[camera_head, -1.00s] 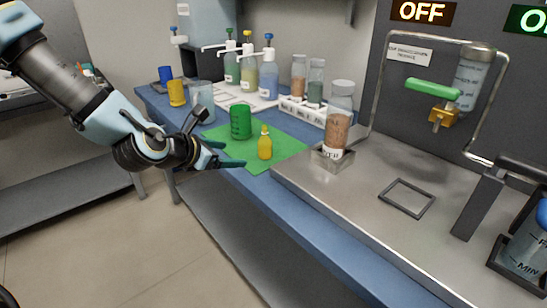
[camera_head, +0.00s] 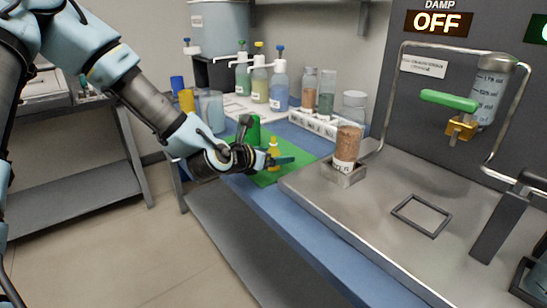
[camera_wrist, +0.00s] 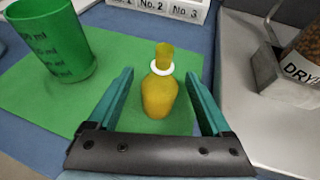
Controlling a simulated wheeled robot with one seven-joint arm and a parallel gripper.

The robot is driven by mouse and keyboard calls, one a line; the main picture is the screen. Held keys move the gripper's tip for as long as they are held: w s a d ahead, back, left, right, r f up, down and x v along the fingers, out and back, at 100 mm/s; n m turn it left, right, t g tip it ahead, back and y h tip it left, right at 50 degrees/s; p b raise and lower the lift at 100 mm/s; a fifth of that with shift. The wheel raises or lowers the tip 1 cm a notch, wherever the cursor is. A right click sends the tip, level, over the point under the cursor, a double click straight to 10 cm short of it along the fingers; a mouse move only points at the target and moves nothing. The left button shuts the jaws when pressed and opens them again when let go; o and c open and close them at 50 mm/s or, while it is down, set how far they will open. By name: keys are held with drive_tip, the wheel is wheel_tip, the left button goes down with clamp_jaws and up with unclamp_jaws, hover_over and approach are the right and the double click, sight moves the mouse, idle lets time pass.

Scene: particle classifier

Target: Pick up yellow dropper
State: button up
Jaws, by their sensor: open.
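The yellow dropper (camera_wrist: 160,93) is a small bottle with a narrow neck and a white ring. It stands upright on the green mat (camera_wrist: 35,100). In the wrist view it lies between the two teal fingers of my gripper (camera_wrist: 160,100), with gaps on both sides. My gripper is open and empty. In the head view the dropper (camera_head: 273,148) shows just behind my gripper (camera_head: 268,160), its lower part hidden by the fingers.
A green beaker (camera_wrist: 52,40) stands left of the dropper. To the right is a metal platform (camera_head: 330,200) with a labelled jar (camera_head: 347,140) in a holder. A white rack (camera_head: 312,123) and pump bottles (camera_head: 279,85) stand behind.

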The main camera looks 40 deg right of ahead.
drive_tip(key=shift+x, duration=1)
clamp_jaws()
